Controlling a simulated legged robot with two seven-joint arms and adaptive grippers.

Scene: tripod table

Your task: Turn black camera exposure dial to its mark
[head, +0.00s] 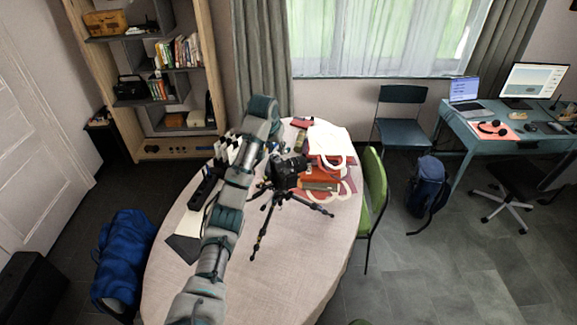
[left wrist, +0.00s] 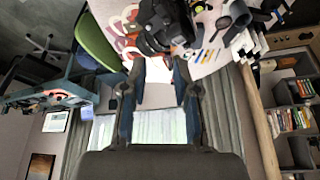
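The black camera (head: 286,170) sits on a black tripod (head: 262,228) that stands on the oval table (head: 180,285). Its exposure dial is too small and dark to make out. The camera also shows upside down at the top of the left wrist view (left wrist: 163,24). My left gripper (left wrist: 158,68) is open and empty, its two fingers spread apart and pointing towards the camera, with a gap visible between them and it. In the head view my left arm rises over the table just left of the camera and hides part of the tabletop. My right gripper is in neither view.
Red and white bags (head: 325,150) lie right behind and beside the camera. Dark items (head: 205,188) lie left of my arm. A green chair (head: 374,190) stands at the table's right edge. The table's front right is clear.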

